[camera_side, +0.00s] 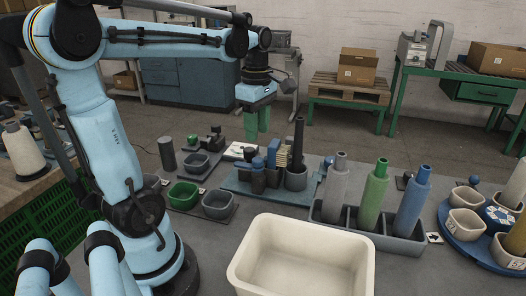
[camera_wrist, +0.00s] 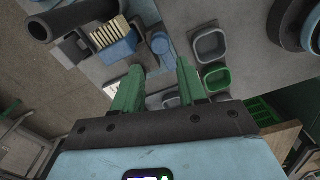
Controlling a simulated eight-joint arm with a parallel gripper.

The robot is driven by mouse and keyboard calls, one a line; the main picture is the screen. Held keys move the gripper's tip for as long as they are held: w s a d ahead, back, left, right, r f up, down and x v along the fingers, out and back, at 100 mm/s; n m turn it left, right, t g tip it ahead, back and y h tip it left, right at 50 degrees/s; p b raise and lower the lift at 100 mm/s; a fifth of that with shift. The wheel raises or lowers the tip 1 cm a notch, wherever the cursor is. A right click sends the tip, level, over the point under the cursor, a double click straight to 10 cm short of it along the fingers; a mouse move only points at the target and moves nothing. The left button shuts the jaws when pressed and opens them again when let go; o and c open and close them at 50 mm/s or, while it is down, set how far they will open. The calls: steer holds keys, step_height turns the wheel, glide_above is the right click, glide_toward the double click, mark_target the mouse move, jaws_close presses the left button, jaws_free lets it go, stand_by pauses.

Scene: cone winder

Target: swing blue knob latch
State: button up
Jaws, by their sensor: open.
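My gripper (camera_side: 257,122) hangs in the air above the back of the table, its two green fingers apart and nothing between them. In the wrist view the gripper (camera_wrist: 158,85) is also open and empty. A small round blue knob (camera_side: 473,181) stands beside the turntable at the right, well away from my gripper. Another small blue part (camera_side: 329,161) shows behind the grey cone. A blue round-topped piece (camera_side: 258,162) stands in the block group below my gripper; a blue round part (camera_wrist: 160,43) lies beyond the fingertips in the wrist view. I cannot tell which is the latch.
Grey, green and blue cones (camera_side: 375,195) stand in a dark rack (camera_side: 395,243). A cream bin (camera_side: 245,275) fills the front. A green cup (camera_side: 183,195) and grey cups stand left of the blue-grey tray (camera_side: 235,186). A blue turntable (camera_side: 465,250) holds cups at right.

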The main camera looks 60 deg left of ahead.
mark_target(258, 159)
steer(key=shift+f, duration=3.9)
jaws_close()
